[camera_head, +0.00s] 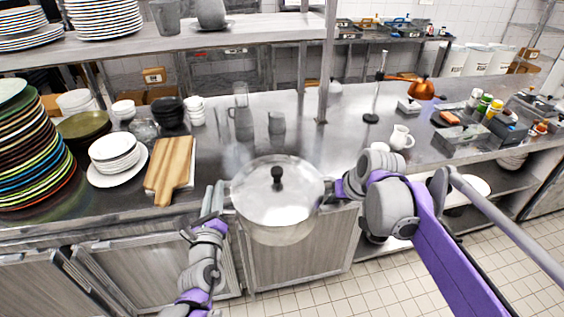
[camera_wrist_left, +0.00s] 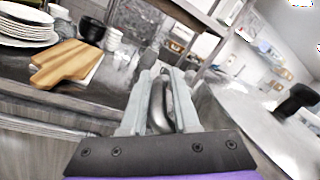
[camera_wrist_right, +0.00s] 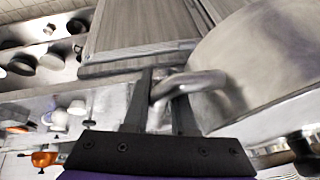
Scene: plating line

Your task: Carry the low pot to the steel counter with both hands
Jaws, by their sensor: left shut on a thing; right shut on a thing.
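The low pot (camera_head: 277,200) is a steel pot with a lid and a black knob, in the middle of the head view. It is held level at the front edge of the steel counter (camera_head: 330,137), overlapping that edge in the picture. My left gripper (camera_head: 218,197) is shut on its left handle, which shows between the fingers in the left wrist view (camera_wrist_left: 163,108). My right gripper (camera_wrist_right: 160,102) is shut on the right handle (camera_wrist_right: 185,85). In the head view my right arm partly covers that handle. I cannot tell whether the pot touches the counter.
A wooden cutting board (camera_head: 170,170) lies left of the pot. A stack of white plates (camera_head: 116,153) and a tall stack of coloured plates (camera_head: 35,150) stand farther left. A grey jug (camera_head: 242,120) and cup (camera_head: 277,123) stand behind the pot. A white pitcher (camera_head: 401,138) stands right.

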